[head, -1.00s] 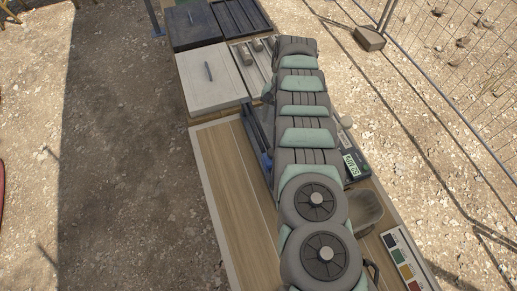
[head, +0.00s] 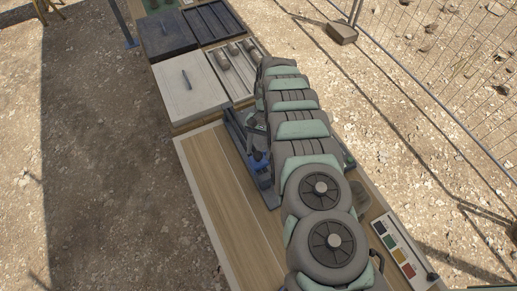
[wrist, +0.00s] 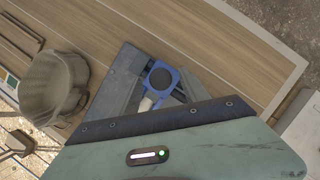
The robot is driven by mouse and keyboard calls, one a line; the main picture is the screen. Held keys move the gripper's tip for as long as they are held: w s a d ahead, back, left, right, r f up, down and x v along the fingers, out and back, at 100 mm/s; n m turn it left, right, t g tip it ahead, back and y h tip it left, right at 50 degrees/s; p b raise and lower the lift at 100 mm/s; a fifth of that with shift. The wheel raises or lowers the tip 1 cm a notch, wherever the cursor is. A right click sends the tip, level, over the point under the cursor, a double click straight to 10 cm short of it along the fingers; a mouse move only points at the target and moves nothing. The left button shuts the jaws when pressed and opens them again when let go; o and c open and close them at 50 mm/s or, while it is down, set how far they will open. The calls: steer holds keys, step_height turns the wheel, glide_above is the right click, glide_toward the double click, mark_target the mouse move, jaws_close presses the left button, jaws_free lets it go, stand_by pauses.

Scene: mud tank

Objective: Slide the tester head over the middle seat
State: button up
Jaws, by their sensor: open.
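The tester head is a blue frame with a round dark disc (wrist: 162,78) in the wrist view. In the head view its blue part (head: 260,167) shows just left of my arm. It sits on a long grey-blue base (wrist: 119,82), which also shows in the head view (head: 236,128). In the wrist view my wrist housing covers the lower part of the base. I cannot make out the middle seat.
A beige cup (wrist: 53,82) stands beside the base. A colour strip (head: 400,248) lies at the table's right edge. A pale lidded box (head: 189,84), a dark box (head: 166,36) and trays (head: 236,62) stand at the far end. The wooden tabletop (head: 222,190) left of the base is clear.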

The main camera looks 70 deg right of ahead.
steer(key=shift+a+f, duration=0.2)
steer(key=shift+f, duration=0.2)
steer(key=shift+c, duration=0.2)
jaws_close()
stand_by(1.0)
